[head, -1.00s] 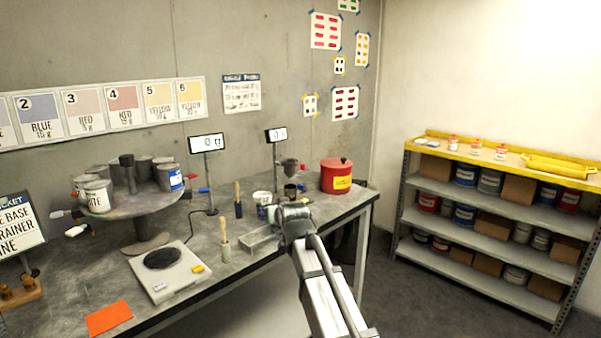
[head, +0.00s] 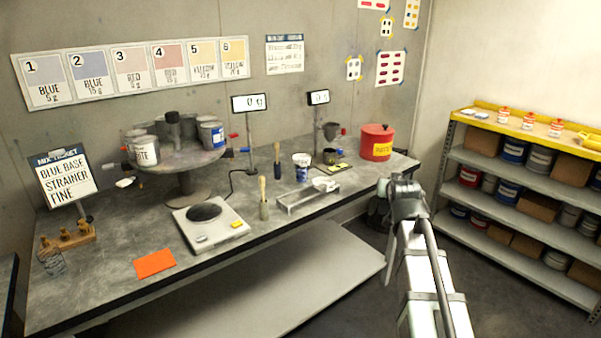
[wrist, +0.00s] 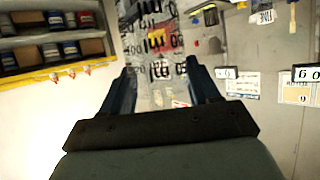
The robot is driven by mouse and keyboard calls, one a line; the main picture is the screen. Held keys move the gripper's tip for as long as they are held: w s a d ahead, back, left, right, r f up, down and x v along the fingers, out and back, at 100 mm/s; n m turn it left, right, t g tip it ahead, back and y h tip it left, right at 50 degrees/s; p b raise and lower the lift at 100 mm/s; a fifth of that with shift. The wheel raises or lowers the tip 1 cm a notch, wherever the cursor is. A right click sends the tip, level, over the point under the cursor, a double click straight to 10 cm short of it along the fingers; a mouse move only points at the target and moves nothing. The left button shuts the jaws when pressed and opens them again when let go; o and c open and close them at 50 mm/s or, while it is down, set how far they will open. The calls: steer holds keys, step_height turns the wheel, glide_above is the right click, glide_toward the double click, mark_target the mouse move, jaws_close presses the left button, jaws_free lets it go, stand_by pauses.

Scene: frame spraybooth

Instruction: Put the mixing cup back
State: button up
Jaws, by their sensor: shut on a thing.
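My gripper (wrist: 161,68) is shut on a clear cup with black printed markings, the mixing cup (wrist: 156,42), which stands out between the two dark fingers in the wrist view. The cup's far end runs out of the top of that view. In the head view my gripper end (head: 404,188) is off the right front edge of the bench, over the floor. The held cup cannot be made out there.
The grey bench (head: 110,235) holds a turntable of cans (head: 175,160), a scale (head: 210,223), a shallow clear tray (head: 307,198), a white-and-blue cup (head: 302,165) and a red canister (head: 377,142). A small clear object (head: 54,263) stands at front left. Shelves (head: 520,185) stand right.

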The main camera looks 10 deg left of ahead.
steer(key=w+a+r+m+h, duration=0.2)
steer(key=w+a+m+h, duration=0.25)
steer(key=w+a, duration=1.3)
steer(key=w+a+r+m+g+h, duration=0.2)
steer(key=a+r, duration=0.1)
steer(key=a, duration=0.8)
steer(key=w+a+r+m+g+h, duration=0.1)
steer(key=w+a+r+m+h, duration=0.15)
steer(key=a, duration=0.85)
steer(key=shift+n, duration=0.3)
steer(key=f, duration=1.7)
steer(key=shift+s+a+f, duration=0.1)
steer(key=shift+s, duration=0.2)
steer(key=o, duration=1.1)
steer(key=shift+f, duration=0.1)
